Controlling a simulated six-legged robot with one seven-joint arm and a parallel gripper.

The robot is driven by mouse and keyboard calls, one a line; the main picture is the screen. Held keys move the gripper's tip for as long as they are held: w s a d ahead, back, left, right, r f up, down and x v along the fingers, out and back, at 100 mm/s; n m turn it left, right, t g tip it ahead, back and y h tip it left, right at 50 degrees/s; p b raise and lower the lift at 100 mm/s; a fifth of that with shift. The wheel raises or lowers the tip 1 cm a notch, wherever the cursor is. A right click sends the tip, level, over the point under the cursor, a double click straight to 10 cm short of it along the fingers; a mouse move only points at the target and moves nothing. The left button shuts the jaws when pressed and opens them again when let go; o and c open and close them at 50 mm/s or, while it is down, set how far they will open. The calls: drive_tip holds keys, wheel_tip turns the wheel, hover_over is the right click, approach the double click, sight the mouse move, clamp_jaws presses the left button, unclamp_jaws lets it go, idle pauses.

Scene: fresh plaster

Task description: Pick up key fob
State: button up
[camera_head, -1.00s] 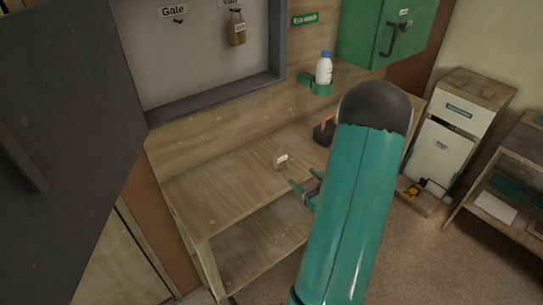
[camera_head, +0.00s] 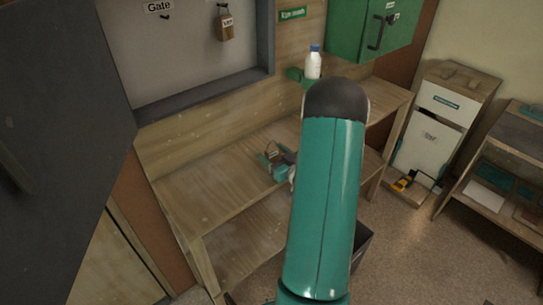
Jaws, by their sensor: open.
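A small brown key fob (camera_head: 271,149) with a pale label stands on the wooden bench, near the back wall. My gripper (camera_head: 272,160) is open and low over the bench at the fob, with its fingers seeming to lie on either side of it. I cannot tell whether they touch it. My teal arm covers the bench to the right of the gripper. Another brown fob (camera_head: 226,25) hangs on a hook in the open grey cabinet (camera_head: 205,98). The hook under the "Gate" label (camera_head: 159,7) is empty.
The cabinet's dark door (camera_head: 65,130) stands open at the left. A white bottle with a blue cap (camera_head: 313,65) sits in a green wall holder. A green wall box (camera_head: 372,30) is at upper right. The left part of the bench (camera_head: 200,190) is clear.

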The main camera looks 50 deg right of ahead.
drive_tip(key=shift+w, duration=0.55)
drive_tip(key=shift+d, duration=0.1)
drive_tip(key=shift+c, duration=0.2)
drive_tip(key=c, duration=1)
drive_tip(key=shift+r, duration=0.15)
drive_tip(key=shift+r, duration=0.55)
drive_tip(key=s+a+r, duration=0.3)
drive_tip(key=r, duration=0.1)
drive_tip(key=s+a+r, duration=0.2)
drive_tip(key=s+r, duration=0.1)
drive_tip(key=s, duration=0.1)
drive_tip(key=s+a+r, duration=0.3)
drive_tip(key=s+r, duration=0.1)
drive_tip(key=shift+s+a+r, duration=0.1)
drive_tip(key=shift+a+r, duration=0.2)
